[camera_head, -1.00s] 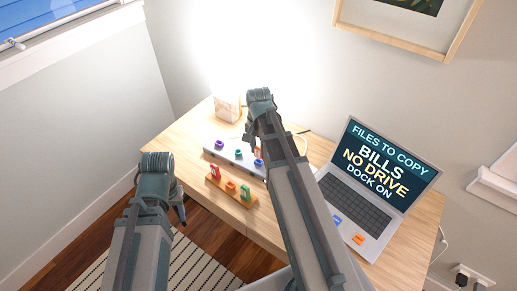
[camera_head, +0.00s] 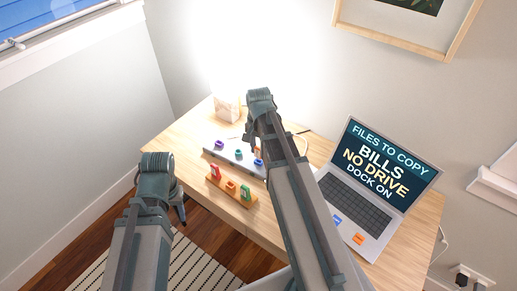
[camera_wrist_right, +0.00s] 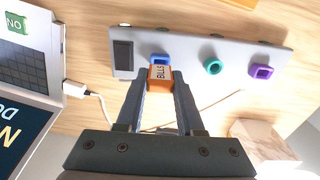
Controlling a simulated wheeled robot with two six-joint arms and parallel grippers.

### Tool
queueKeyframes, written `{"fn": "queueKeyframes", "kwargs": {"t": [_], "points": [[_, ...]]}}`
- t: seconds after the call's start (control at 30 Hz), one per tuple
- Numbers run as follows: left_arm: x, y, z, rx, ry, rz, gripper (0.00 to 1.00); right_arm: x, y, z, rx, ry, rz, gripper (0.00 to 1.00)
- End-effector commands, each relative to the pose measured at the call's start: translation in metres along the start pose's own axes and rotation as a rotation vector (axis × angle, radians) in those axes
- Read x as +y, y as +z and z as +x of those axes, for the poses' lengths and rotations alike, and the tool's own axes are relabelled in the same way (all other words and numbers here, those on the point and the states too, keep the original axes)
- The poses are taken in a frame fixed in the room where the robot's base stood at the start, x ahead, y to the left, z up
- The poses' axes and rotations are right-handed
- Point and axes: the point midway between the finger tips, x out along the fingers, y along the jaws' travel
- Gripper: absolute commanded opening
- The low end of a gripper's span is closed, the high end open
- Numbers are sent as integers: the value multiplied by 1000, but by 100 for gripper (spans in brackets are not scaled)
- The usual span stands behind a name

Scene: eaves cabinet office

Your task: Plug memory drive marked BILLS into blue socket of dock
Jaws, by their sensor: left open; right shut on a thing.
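The orange drive marked BILLS (camera_wrist_right: 160,74) is in my right gripper (camera_wrist_right: 160,82), which is shut on it in the right wrist view. The drive's far end is right at the blue socket (camera_wrist_right: 160,57) of the grey dock (camera_wrist_right: 190,46); I cannot tell whether it has entered. The dock also has a teal socket (camera_wrist_right: 212,66), a purple socket (camera_wrist_right: 262,72) and a dark panel (camera_wrist_right: 123,55). In the head view the dock (camera_head: 228,153) lies left of my right arm, with the right gripper (camera_head: 252,140) over its right part. My left gripper (camera_head: 180,212) is open and empty, off the desk's front left.
The laptop (camera_head: 365,200) at right reads BILLS, NO DRIVE, DOCK ON. A pale block (camera_head: 227,108) stands behind the dock.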

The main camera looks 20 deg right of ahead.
Motion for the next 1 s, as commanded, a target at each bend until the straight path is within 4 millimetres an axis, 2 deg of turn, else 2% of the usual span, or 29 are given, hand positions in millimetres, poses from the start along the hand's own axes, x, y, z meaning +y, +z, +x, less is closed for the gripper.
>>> {"fn": "queueKeyframes", "kwargs": {"t": [1.0], "points": [[2, -2, 25, 0, 0, 0, 50, 0, 0, 25, 0, 0, 0, 0]]}}
